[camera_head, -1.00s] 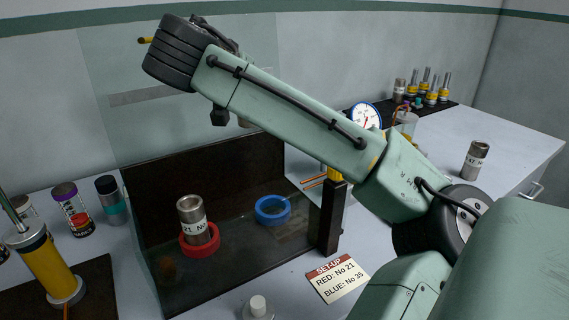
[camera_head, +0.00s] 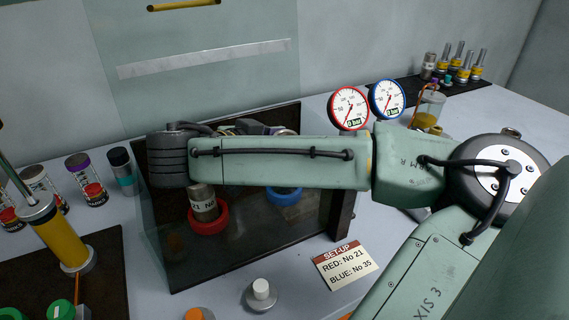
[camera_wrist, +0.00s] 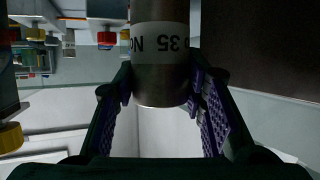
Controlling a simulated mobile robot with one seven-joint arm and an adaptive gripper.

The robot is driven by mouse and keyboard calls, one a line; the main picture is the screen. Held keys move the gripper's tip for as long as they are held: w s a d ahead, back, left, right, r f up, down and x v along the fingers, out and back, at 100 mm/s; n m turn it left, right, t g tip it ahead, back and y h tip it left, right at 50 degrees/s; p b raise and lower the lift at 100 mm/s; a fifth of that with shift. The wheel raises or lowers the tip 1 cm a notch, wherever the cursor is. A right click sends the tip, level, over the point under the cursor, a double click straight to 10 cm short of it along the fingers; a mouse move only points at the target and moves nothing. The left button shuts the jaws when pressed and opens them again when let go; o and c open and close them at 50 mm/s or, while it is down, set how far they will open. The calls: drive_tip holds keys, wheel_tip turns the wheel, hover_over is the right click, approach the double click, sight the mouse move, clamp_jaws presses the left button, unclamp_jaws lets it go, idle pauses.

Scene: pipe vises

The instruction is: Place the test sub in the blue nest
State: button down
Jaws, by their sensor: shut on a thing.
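The test sub (camera_wrist: 160,75), a grey metal cylinder with a white band reading "No 35" upside down, is between my gripper's (camera_wrist: 160,98) purple-padded fingers in the wrist view. My gripper is shut on it. In the head view my forearm hides most of the gripper and the sub. The blue nest (camera_head: 284,197), a blue ring, shows just below my forearm, partly covered; I see no sub standing in it. The red nest (camera_head: 209,224) to its left holds another metal sub (camera_head: 204,206), upright.
A dark panel and post (camera_head: 341,212) bound the nests. A card (camera_head: 345,265) reads red No 21, blue No 35. Two gauges (camera_head: 348,108) stand behind. Several jars (camera_head: 87,178) and a yellow cylinder (camera_head: 62,236) are left. A white-knobbed fitting (camera_head: 261,294) is in front.

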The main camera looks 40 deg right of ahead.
drive_tip(key=shift+f+b, duration=0.6)
drive_tip(key=shift+f, duration=1.15)
drive_tip(key=shift+f+b, duration=0.3)
drive_tip(key=shift+b, duration=0.15)
drive_tip(key=c, duration=1)
unclamp_jaws()
